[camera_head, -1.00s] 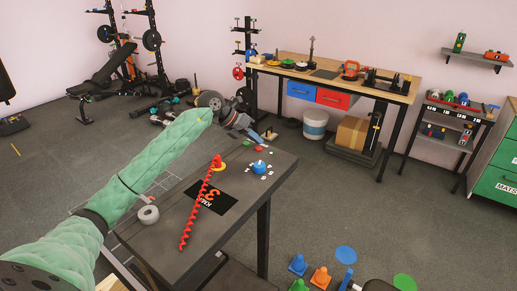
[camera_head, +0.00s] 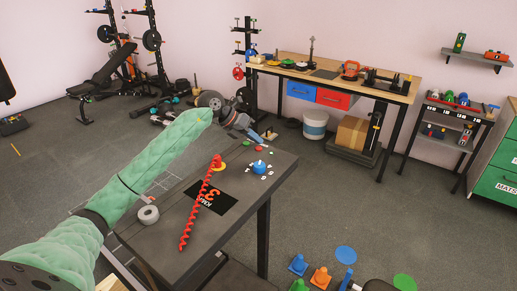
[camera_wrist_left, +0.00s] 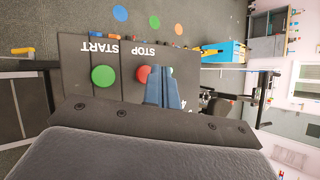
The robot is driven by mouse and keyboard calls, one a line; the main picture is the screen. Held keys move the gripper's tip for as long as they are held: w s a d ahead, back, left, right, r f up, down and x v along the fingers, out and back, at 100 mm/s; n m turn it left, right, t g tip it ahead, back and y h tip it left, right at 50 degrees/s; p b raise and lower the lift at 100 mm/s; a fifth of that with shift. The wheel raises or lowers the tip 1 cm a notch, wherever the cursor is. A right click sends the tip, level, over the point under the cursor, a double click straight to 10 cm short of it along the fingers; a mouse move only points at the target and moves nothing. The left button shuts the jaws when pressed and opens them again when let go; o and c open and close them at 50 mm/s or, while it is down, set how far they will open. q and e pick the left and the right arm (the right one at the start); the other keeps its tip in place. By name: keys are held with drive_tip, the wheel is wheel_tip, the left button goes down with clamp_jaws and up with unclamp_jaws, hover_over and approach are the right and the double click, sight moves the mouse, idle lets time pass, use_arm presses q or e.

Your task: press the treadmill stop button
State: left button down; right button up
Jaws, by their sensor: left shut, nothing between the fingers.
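The red STOP button (camera_wrist_left: 142,74) sits on the dark console panel (camera_wrist_left: 75,50) in the left wrist view, beside the STOP lettering. A green START button (camera_wrist_left: 103,76) lies to its left. My left gripper (camera_wrist_left: 160,72) is shut and empty, with its fingers just right of the red button and partly overlapping its edge; I cannot tell if they touch it. In the head view my left gripper (camera_head: 263,136) is over the far edge of the dark console (camera_head: 171,240). A small red button (camera_head: 259,149) shows just below the fingertips. My right gripper is not in view.
A red coiled cord (camera_head: 196,207) with a yellow-ringed clip, a blue knob (camera_head: 259,167) and a tape roll (camera_head: 148,214) are on the console. Beyond stands a workbench (camera_head: 405,94) with drawers. Cones (camera_head: 320,277) are on the floor at front right.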

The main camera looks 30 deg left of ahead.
sight(255, 148)
use_arm(q)
drive_tip(key=shift+f+b, duration=0.4)
drive_tip(key=shift+b, duration=0.05)
drive_tip(key=shift+f+b, duration=0.3)
drive_tip(key=shift+f, duration=0.1)
idle(0.8)
drive_tip(key=shift+r, duration=0.85)
drive_tip(key=shift+r+p, duration=1.05)
drive_tip(key=shift+r, duration=1.45)
